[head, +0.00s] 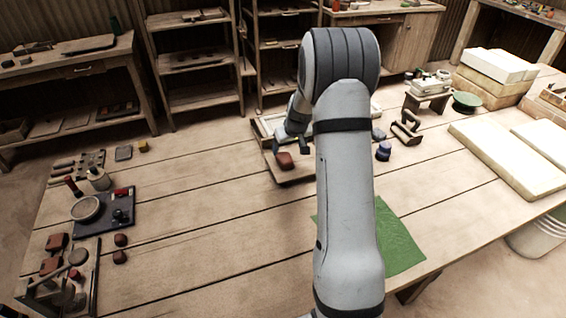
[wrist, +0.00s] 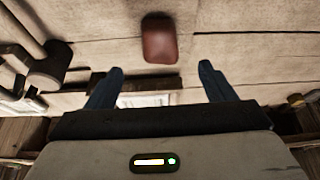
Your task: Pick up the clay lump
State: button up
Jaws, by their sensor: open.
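A red-brown clay lump (head: 284,160) lies on a small wooden board (head: 296,175) in the middle of the table. In the wrist view the lump (wrist: 159,40) is a rounded block beyond the fingertips, roughly centred between them. My gripper (head: 290,148) is right by the lump in the head view. In the wrist view my gripper (wrist: 161,69) has its two dark blue fingers wide apart, with nothing between them. My arm hides part of the board and the press area behind it.
Two similar lumps (head: 120,248) lie at the left, beside a tool tray (head: 93,275) and a dark mat (head: 122,219). A green cloth (head: 397,245) lies at the front right. Pale slabs (head: 490,150) cover the right end. The left middle of the table is clear.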

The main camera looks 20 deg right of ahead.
aim_at(284, 161)
jog(key=x, duration=0.3)
jog(key=shift+d, duration=0.15)
jog(key=shift+p+x, duration=0.65)
jog(key=shift+x, duration=2)
jog(key=shift+s, duration=0.1)
jog(key=shift+c, duration=0.2)
jog(key=c, duration=1.2)
